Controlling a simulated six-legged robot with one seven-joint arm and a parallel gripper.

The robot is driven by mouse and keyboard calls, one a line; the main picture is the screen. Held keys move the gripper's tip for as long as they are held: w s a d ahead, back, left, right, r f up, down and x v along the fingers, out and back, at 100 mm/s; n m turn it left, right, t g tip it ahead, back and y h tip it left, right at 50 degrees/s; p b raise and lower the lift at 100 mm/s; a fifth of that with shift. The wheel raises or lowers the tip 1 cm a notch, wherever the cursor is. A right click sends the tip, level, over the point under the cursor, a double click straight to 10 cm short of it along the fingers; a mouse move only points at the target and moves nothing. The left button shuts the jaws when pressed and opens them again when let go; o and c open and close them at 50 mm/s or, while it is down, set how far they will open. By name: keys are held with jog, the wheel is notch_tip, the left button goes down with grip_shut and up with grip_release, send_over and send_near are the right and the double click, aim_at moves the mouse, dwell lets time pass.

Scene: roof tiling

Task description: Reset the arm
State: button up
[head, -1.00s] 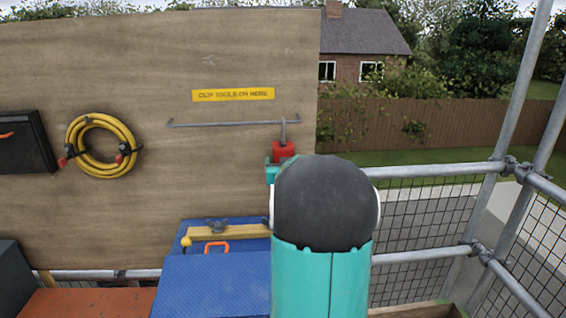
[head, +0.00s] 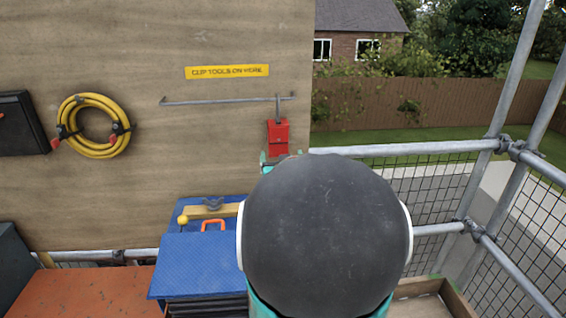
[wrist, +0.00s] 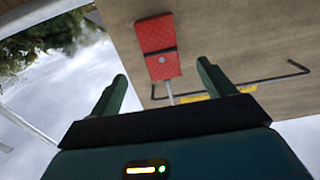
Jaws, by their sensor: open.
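My gripper (wrist: 160,92) shows in the wrist view with its two green fingers spread apart and nothing between them. In the head view my own arm's dark rounded joint and teal link hide most of it. A red tool (head: 278,137) hangs by a grey hook from the metal rail (head: 225,101) on the wooden board. It also shows in the wrist view (wrist: 157,46), beyond the open fingers and apart from them.
A yellow sign (head: 227,72) is above the rail. A coiled yellow hose (head: 94,126) and a black box (head: 20,124) are on the board (head: 200,150). A blue case (head: 197,265) and a wooden crate (head: 437,290) are below. Scaffold rails (head: 420,148) stand at the right.

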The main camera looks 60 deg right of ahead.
jog(key=shift+v, duration=1.15)
jog(key=w+a+f+n+g+y, duration=0.1)
jog(key=w+a+n+y, duration=0.2)
jog(key=a, duration=0.9)
jog(key=w+a+f+n+y, duration=0.1)
jog(key=w+a+n+y, duration=0.3)
jog(key=a, duration=0.8)
jog(key=s+a+f+n+g+y, duration=0.1)
jog(key=s+a+g+y, duration=0.1)
jog(key=s+a, duration=0.4)
jog(key=s+a+f+n+g+y, duration=0.1)
jog(key=s+a+g+y, duration=0.2)
jog(key=s+a, duration=0.4)
jog(key=a+y, duration=0.1)
jog(key=a, duration=0.5)
jog(key=shift+s+f+n+y, duration=0.25)
jog(key=shift+n+y, duration=0.05)
jog(key=shift+n, duration=0.1)
jog(key=shift+a, duration=0.1)
